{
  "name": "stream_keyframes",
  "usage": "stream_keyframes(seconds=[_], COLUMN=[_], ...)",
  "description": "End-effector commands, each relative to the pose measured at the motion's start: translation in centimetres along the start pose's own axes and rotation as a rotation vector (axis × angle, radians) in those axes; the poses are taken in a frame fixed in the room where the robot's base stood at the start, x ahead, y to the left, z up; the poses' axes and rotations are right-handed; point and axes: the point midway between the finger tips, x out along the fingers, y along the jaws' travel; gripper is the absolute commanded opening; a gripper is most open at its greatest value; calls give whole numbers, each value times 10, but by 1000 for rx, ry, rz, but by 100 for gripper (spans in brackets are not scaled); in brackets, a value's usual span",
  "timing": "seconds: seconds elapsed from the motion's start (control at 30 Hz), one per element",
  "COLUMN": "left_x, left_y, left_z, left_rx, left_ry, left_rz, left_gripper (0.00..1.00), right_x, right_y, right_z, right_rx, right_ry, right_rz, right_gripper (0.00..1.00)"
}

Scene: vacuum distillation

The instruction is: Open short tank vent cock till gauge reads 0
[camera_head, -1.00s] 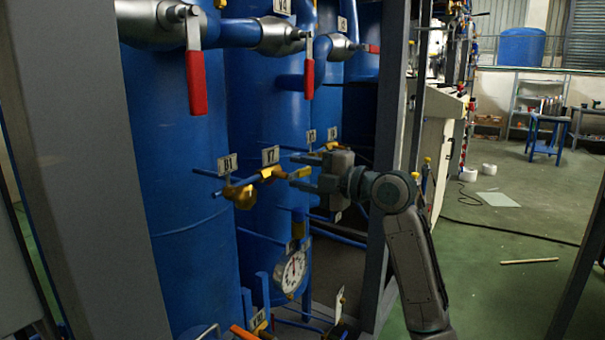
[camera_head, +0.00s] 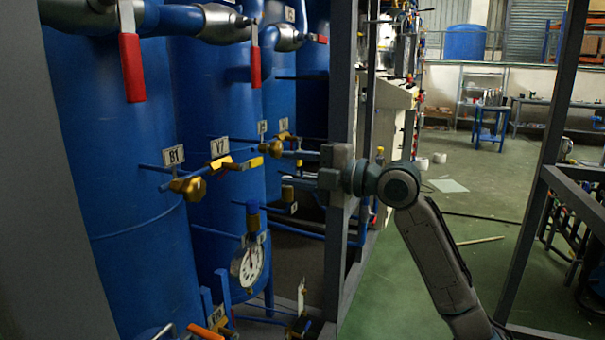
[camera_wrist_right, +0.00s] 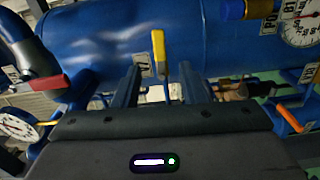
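A yellow-handled cock (camera_head: 240,164) tagged V7 sits on a thin blue pipe in front of the blue tanks. Its lever points right, roughly along the pipe. A brass cock (camera_head: 190,187) tagged B1 is to its left. A white dial gauge (camera_head: 247,264) stands below; its reading is too small to tell. My right gripper (camera_head: 285,167) is open and empty, to the right of the V7 lever and apart from it. In the right wrist view, a yellow lever (camera_wrist_right: 159,52) lies beyond and between the open fingertips (camera_wrist_right: 160,73). My left gripper is not in view.
Large valves with red levers (camera_head: 131,68) are above. Another yellow-handled valve (camera_head: 275,149) is just behind the gripper's fingers. A grey frame post (camera_head: 341,100) stands behind my right wrist. An orange handle (camera_head: 205,332) is low at the front. The green floor at right is mostly open.

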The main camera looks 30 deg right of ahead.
Motion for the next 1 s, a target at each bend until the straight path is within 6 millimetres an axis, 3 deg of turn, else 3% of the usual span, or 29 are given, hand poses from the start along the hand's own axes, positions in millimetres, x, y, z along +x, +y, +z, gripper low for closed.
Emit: stream_keyframes(seconds=[0.23,0.8,0.93,1.0], left_x=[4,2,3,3], left_y=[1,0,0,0], left_z=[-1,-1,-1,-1], left_rx=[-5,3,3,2], left_ry=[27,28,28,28], left_rz=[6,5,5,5], left_gripper=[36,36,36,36], right_x=[-13,-14,-8,-2], right_y=[0,-1,-25,-55], right_z=[0,-1,-1,-3], right_rx=[-1,3,58,130], right_ry=[1,1,-9,-24], right_rz=[-1,-2,-25,-54], right_gripper=[38,38,38,38])
